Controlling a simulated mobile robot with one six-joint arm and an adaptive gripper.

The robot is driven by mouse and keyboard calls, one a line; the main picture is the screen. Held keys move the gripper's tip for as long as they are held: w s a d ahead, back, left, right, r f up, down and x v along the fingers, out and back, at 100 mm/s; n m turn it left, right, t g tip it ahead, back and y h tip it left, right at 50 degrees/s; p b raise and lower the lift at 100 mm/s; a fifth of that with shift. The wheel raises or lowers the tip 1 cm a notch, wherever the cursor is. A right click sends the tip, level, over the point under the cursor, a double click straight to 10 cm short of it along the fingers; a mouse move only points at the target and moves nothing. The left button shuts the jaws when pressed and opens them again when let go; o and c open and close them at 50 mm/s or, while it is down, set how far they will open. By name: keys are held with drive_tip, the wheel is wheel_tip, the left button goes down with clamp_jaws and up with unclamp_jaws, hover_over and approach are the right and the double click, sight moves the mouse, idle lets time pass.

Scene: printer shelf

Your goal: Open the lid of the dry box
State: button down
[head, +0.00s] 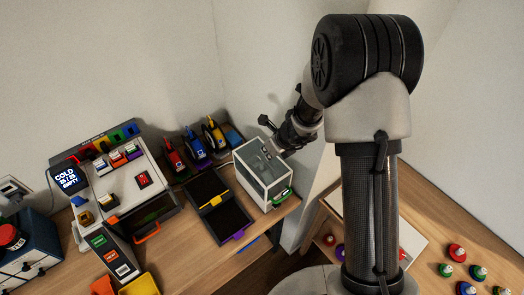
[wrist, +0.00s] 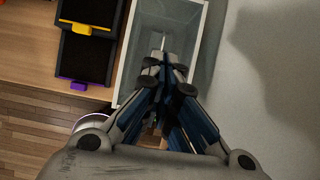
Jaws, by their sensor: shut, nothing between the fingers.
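The dry box (head: 263,176) is a clear-walled box with a white frame and a green latch (head: 283,194) on its front. It stands at the right end of the wooden bench. Its top looks grey and see-through; I cannot tell whether the lid is fully closed. My gripper (head: 274,146) reaches over the top of the box from the right. In the wrist view, the box's white rim (wrist: 127,52) surrounds grey panels, and my gripper (wrist: 163,64) is shut and empty in front of them. I cannot tell whether the fingertips touch the box.
Two black trays with yellow and purple tabs (head: 228,219) lie left of the box. Several coloured bottle-like items (head: 196,145) stand behind them. A white machine (head: 135,180) is further left. A wall is close on the right of the box.

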drive_tip(key=s+d+r, duration=0.4)
drive_tip(key=s, duration=0.1)
drive_tip(key=shift+d+r, duration=0.15)
drive_tip(key=shift+d, duration=0.05)
